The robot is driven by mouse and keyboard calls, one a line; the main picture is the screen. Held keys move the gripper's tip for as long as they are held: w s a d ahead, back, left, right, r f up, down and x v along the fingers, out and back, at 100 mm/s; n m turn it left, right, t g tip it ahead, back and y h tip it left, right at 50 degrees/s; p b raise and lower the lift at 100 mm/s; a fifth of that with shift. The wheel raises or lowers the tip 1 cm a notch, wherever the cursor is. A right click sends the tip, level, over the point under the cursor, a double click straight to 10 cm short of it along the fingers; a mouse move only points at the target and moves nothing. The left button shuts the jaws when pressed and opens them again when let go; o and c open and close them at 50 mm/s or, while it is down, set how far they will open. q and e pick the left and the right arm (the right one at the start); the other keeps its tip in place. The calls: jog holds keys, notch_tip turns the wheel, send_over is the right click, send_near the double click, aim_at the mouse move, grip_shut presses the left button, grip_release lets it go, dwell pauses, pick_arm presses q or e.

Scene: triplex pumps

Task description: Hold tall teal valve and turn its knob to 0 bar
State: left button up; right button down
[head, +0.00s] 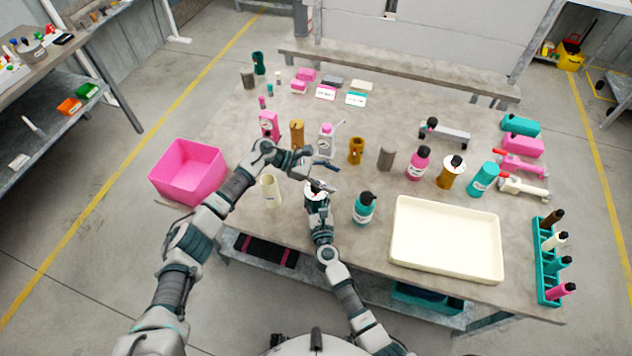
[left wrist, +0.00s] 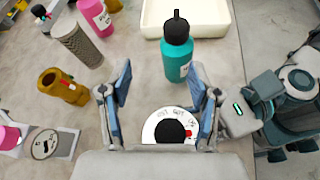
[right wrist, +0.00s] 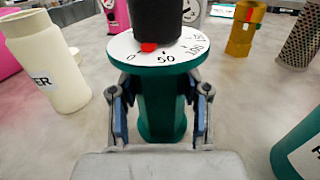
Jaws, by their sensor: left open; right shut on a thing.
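The tall teal valve (right wrist: 163,100) stands upright in the right wrist view. It has a white dial (right wrist: 190,50) and a black knob (right wrist: 155,18) on top. The knob's red mark (right wrist: 148,47) points between 0 and 50. My right gripper (right wrist: 161,100) is shut around the teal body below the dial; it also shows low in the head view (head: 318,214). My left gripper (head: 324,166) is open above the valve. In the left wrist view, the black knob (left wrist: 172,132) lies low between its open fingers (left wrist: 158,85), with no clear contact.
A teal bottle (head: 363,208) stands right of the valve and a cream bottle (head: 270,190) left of it. A cream tray (head: 447,275) lies further right, a pink bin (head: 188,172) at the left. Brown and grey cylinders (head: 386,158) and a pink-grey valve (head: 326,140) stand behind.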

aim_at(311, 188)
pick_arm(q)
jog(key=shift+s+a+f+n+t+h, duration=0.15)
jog(key=shift+a+n+t+h, duration=0.1)
jog(key=shift+n+t+h, duration=0.3)
jog(key=shift+a+f+n+t+h, duration=0.2)
jog(key=shift+n+t+h, duration=0.25)
jog(key=shift+t, duration=0.2)
jog(key=a+n+t, duration=0.2)
jog(key=a+t, duration=0.1)
jog(key=s+a+n+t+h, duration=0.1)
jog(key=n, duration=0.1)
jog(key=shift+a+f+t, duration=0.15)
jog(key=shift+f+t, duration=0.1)
jog(key=shift+t, duration=0.05)
jog(key=s+a+f+n+t+y, duration=0.2)
jog(key=s+a+f+n+t, duration=0.1)
jog(key=s+a+n+t, duration=0.4)
jog(key=shift+m+g, duration=0.4)
jog(key=shift+m, duration=0.4)
jog(key=x, duration=0.4)
jog(key=w+x, duration=0.1)
jog(key=x, duration=0.2)
jog(key=a+x, duration=0.1)
jog(key=x, duration=0.3)
jog(key=shift+w+d+f, duration=0.2)
jog(key=shift+w+f, duration=0.1)
jog(key=shift+w, duration=0.05)
jog(key=c, duration=1.2)
jog(key=shift+a+g, duration=0.1)
jog(key=shift+g, duration=0.2)
